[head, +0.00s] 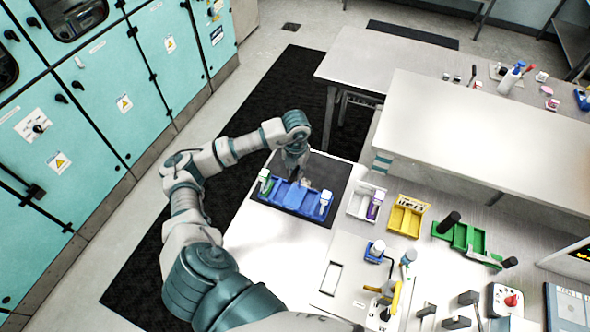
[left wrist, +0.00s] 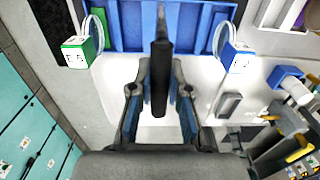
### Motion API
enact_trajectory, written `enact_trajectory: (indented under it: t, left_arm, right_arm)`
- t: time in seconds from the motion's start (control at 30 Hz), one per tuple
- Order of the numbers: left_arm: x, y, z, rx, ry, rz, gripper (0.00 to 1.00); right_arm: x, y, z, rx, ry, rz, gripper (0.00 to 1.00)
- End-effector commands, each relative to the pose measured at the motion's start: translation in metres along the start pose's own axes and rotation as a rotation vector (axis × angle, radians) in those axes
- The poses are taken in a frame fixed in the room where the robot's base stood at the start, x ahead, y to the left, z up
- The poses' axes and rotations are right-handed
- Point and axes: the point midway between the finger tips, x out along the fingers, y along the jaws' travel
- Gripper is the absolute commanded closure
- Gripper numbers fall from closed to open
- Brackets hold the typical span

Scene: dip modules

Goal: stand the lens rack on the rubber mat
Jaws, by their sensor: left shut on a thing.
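The lens rack, a blue tray with compartments (head: 291,196), is at the front edge of the dark rubber mat (head: 333,172). A green-and-white piece (left wrist: 82,45) and a blue-and-white piece (left wrist: 236,53), each beside a clear ring, are at its two ends. My left gripper (head: 296,172) is above the rack. In the left wrist view it (left wrist: 160,85) is shut on a dark upright bar that appears to be the rack's handle. The rack looks about level; I cannot tell whether it touches the mat. My right gripper is not in view.
Right of the mat stand a white bin (head: 362,203) with a purple-labelled bottle, a yellow bin (head: 406,216) and a green tray (head: 462,237). A plate and devices with levers (head: 383,300) fill the front right. White table is bare left of these.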

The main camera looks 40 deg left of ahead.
Motion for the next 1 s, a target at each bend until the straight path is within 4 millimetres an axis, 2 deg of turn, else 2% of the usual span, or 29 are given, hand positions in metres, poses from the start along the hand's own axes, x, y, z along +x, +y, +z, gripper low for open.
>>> enact_trajectory:
  t: [0.1, 0.13, 0.2, 0.47, 0.63, 0.77, 1.0]
  left_arm:
    - [0.003, 0.002, 0.001, -0.001, -0.001, -0.002, 1.0]
    - [0.003, 0.002, 0.001, -0.001, 0.001, -0.002, 0.76]
    - [0.003, 0.003, 0.001, -0.001, 0.002, -0.003, 0.59]
    - [0.003, 0.004, 0.001, -0.001, 0.002, -0.003, 0.58]
    - [-0.007, 0.003, 0.002, -0.001, -0.002, -0.005, 0.58]
    - [-0.032, 0.002, 0.003, -0.001, -0.006, -0.004, 0.58]
    - [-0.089, 0.001, 0.002, -0.001, -0.004, -0.003, 0.58]
  right_arm:
    - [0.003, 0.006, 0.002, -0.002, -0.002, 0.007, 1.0]
    - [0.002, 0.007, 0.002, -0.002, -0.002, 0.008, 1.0]
    - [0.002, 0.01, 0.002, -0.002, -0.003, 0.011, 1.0]
    - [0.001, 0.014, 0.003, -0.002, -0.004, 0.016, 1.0]
    - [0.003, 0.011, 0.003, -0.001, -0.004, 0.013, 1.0]
    - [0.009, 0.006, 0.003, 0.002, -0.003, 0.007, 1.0]
    - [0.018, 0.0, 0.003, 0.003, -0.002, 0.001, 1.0]
